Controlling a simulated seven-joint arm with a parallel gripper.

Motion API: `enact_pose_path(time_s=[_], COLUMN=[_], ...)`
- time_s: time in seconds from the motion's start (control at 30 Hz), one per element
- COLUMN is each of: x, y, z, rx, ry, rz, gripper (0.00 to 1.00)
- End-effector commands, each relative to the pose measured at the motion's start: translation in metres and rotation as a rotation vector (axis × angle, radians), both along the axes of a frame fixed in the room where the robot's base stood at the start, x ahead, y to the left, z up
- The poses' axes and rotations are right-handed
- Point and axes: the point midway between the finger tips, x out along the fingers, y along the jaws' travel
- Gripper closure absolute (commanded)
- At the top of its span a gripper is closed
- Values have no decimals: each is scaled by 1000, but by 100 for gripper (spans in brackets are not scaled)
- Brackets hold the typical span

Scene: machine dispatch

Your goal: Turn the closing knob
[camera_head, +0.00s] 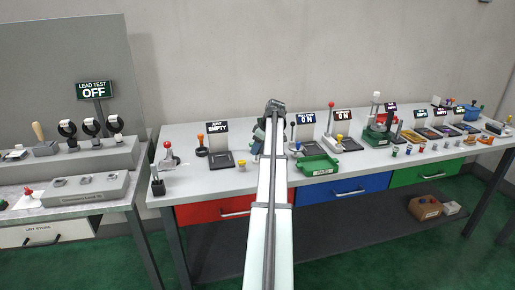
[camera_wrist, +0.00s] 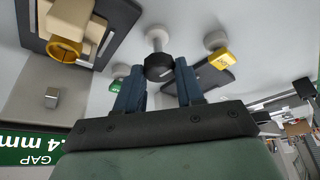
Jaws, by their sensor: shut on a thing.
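In the wrist view, a black knob (camera_wrist: 158,67) with a pale mark sits on a grey round stem rising from a light surface. My gripper (camera_wrist: 158,78) has its two blue fingers on either side of the knob, closed on it. In the head view my arm covers most of this spot, so the knob is hidden there. A green sign (camera_wrist: 30,140) in the wrist view, upside down, reads GAP and ends in ".4 mm"; its first digit is cut off.
In the wrist view, a beige block with a brass ring (camera_wrist: 68,45) stands at upper left. A yellow tag-like piece (camera_wrist: 221,60) is right of the knob.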

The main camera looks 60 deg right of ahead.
Motion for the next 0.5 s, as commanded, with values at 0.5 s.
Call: enact_pose_path(time_s=[0.5], x=[1], y=[5], z=[0], rx=[-2], ry=[-1], rz=[-464], gripper=[93])
